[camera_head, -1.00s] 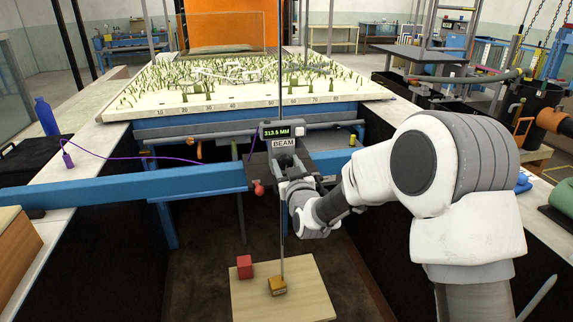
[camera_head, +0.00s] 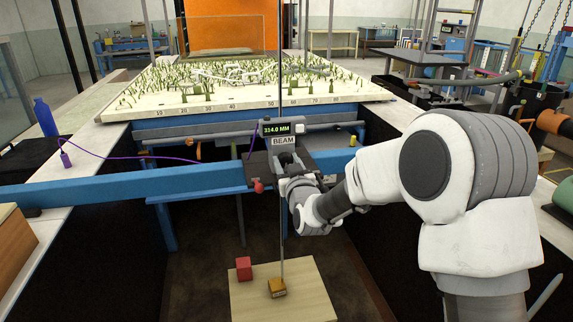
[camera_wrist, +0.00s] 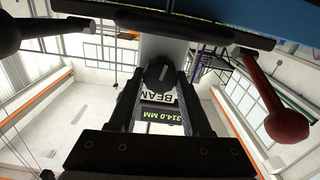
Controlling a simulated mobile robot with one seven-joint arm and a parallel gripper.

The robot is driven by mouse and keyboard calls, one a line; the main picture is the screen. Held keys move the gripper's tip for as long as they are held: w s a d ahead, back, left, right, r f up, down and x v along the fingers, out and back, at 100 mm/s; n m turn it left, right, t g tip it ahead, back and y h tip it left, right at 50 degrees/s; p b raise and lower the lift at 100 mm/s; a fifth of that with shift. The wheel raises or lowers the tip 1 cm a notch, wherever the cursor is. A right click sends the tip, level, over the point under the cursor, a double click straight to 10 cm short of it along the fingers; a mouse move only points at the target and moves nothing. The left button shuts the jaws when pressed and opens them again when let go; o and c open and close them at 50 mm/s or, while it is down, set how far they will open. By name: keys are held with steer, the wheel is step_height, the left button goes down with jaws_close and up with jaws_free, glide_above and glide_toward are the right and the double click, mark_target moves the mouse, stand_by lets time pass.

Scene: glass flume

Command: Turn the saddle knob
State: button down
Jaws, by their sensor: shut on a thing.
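The saddle (camera_head: 280,158) is a dark carriage on the blue beam. Its green display (camera_head: 277,129) reads 314.0 MM, above a BEAM label. The display also shows upside down in the wrist view (camera_wrist: 176,116). The saddle knob (camera_wrist: 159,74) is round and dark, in the middle of the wrist view. My gripper (camera_wrist: 158,84) has its two dark fingers closed on either side of this knob, from below in that view.
A red ball-ended lever (camera_head: 258,187) hangs left of my gripper, at right in the wrist view (camera_wrist: 288,126). A thin vertical rod runs past my wrist to a brass block (camera_head: 277,288) on a wooden board (camera_head: 305,300). A red cube (camera_head: 244,268) sits there too.

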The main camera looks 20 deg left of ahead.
steer(key=shift+c, duration=1.8)
jaws_free()
steer(key=b+v, duration=0.1)
steer(key=v, duration=1.6)
steer(key=shift+s, duration=0.2)
